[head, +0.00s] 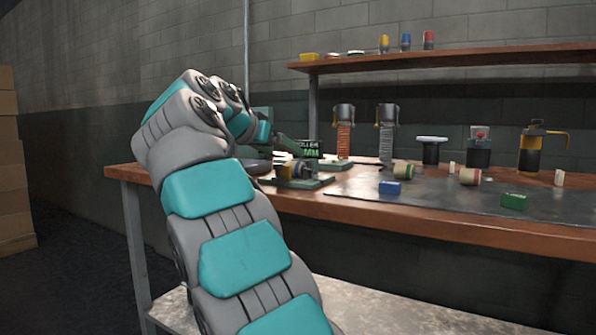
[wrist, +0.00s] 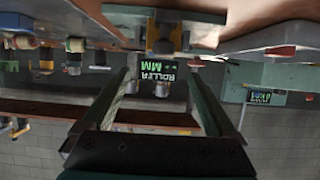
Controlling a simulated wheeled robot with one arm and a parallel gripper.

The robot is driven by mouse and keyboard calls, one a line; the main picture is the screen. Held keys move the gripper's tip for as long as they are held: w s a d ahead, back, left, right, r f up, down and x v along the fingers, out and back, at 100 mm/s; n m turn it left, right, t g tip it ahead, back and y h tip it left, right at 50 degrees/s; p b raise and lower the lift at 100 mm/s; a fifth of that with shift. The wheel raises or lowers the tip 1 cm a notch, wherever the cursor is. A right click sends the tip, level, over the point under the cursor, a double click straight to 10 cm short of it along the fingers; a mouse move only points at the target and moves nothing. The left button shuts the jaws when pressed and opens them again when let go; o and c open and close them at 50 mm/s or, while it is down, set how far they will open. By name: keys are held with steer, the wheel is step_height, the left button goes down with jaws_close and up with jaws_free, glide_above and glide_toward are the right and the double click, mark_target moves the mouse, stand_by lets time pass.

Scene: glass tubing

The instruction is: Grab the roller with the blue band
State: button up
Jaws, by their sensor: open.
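Two short cream rollers lie on the dark mat of the workbench in the head view: one near the middle (head: 404,168) with a darker end, and one further right (head: 470,176) with a reddish end. I cannot make out a blue band on either. In the wrist view, which is upside down, a pale roller (wrist: 75,45) shows at the upper left, outside my jaws. My gripper (wrist: 160,78) is open and empty, pointing toward a black sign with green lettering (wrist: 158,86).
A small dark device on a green base (head: 296,170) stands left of the mat (head: 430,203). A blue block (head: 389,188) and a green block (head: 513,201) lie near the front. A shelf (head: 450,56) runs above.

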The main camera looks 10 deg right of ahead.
mark_target(295, 169)
steer(key=x, duration=0.5)
steer(key=shift+w+d+f, duration=0.1)
steer(key=shift+f, duration=0.4)
steer(key=shift+c, duration=0.4)
jaws_close()
steer(key=shift+r, duration=0.2)
